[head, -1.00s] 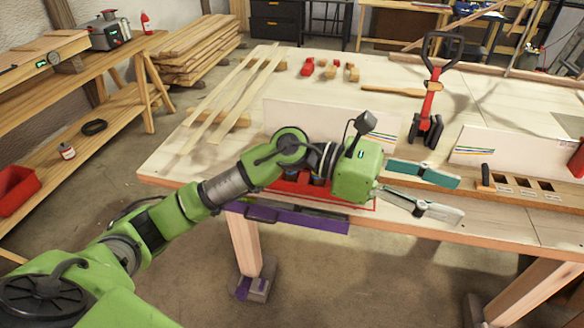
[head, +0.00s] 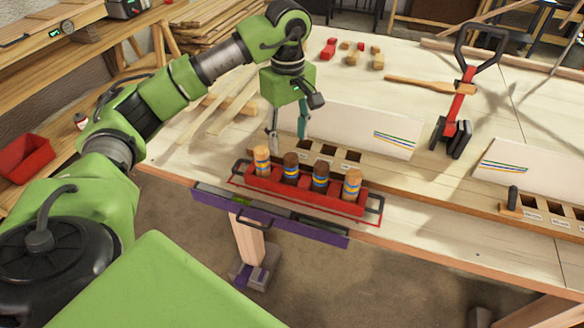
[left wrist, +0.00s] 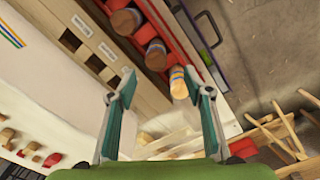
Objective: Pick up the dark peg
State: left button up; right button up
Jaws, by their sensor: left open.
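A red tray (head: 262,185) at the table's front edge holds a row of upright pegs. Two dark brown banded pegs (head: 290,168) (head: 320,175) stand in the middle. A light peg (head: 262,160) is at the left end and another light peg (head: 352,185) at the right end. My left gripper (head: 287,138) is open and empty, pointing down just behind the tray's left part. In the left wrist view, its fingers (left wrist: 166,90) are apart, with a striped light peg (left wrist: 178,84) near the right fingertip and a darker peg (left wrist: 155,56) beyond. My right gripper is not in view.
A wooden rack with square holes (head: 330,150) and a white striped board (head: 360,130) stand behind the tray. A red-and-black tool (head: 458,115) and small red and wooden blocks (head: 350,52) lie farther back.

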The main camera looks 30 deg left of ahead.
aim_at(290, 157)
pick_arm(q)
notch_tip(290, 157, down, 3)
jog(key=shift+f, duration=0.1)
jog(key=f, duration=0.1)
jog(key=f+p, duration=0.2)
jog(key=shift+w+d, duration=0.1)
jog(key=shift+w, duration=0.15)
notch_tip(290, 157, down, 2)
jog(key=shift+f+p, duration=0.2)
jog(key=shift+p, duration=0.4)
jog(key=shift+w+f, duration=0.1)
jog(key=shift+f, duration=0.35)
jog(key=shift+c, duration=0.5)
jog(key=c, duration=1.1)
jog(key=shift+c, duration=0.2)
pick_arm(e)
notch_tip(290, 157, up, 4)
jog(key=shift+s+a+f, duration=0.1)
jog(key=shift+s+f, duration=0.05)
